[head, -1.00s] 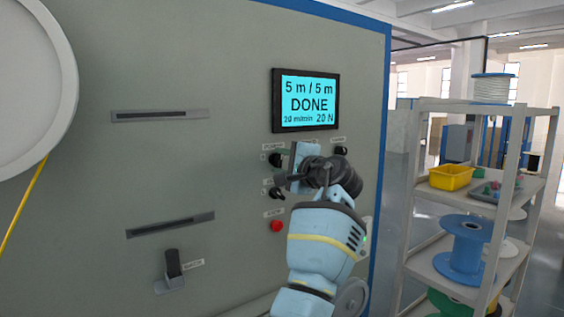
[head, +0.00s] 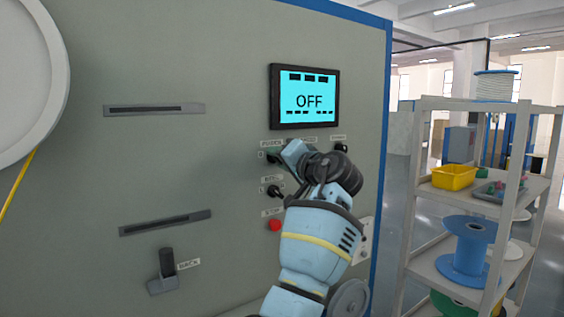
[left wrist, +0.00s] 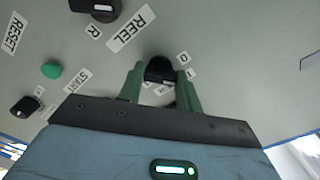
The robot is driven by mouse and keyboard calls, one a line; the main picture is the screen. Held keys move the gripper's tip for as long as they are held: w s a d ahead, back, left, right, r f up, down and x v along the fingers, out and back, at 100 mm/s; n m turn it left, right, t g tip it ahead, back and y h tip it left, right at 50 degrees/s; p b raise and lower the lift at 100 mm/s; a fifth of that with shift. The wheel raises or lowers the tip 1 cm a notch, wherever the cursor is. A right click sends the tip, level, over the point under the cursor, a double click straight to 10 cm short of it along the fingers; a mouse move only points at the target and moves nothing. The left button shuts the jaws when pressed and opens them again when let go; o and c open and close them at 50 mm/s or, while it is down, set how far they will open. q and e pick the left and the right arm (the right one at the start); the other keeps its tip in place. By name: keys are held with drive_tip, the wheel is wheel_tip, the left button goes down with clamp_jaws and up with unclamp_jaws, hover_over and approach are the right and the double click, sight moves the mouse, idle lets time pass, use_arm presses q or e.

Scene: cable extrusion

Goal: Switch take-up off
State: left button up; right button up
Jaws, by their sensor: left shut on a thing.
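My left gripper (head: 281,155) is at the panel under the screen, shut on a small black knob (head: 271,159). In the left wrist view its two green fingers (left wrist: 161,88) stand on either side of the black knob (left wrist: 159,67), with O and I marks beside it. The knob's name label is mostly hidden there by the gripper. The screen (head: 309,97) reads OFF in dark letters on cyan. My right gripper is not seen.
Another black knob (head: 276,191) sits just below, above a red button (head: 275,225). A third knob (head: 340,148) is to the right. The wrist view shows a green START button (left wrist: 51,70) and a REEL label (left wrist: 131,28). A shelf (head: 440,190) stands right of the cabinet.

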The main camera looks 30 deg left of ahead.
use_arm(q)
drive_tip(key=shift+n, duration=0.6)
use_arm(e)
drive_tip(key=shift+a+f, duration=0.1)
use_arm(q)
drive_tip(key=o, duration=1)
drive_tip(key=b+v, duration=0.1)
drive_tip(key=v, duration=0.6)
drive_tip(key=shift+s+d, duration=0.2)
drive_tip(key=shift+d, duration=0.15)
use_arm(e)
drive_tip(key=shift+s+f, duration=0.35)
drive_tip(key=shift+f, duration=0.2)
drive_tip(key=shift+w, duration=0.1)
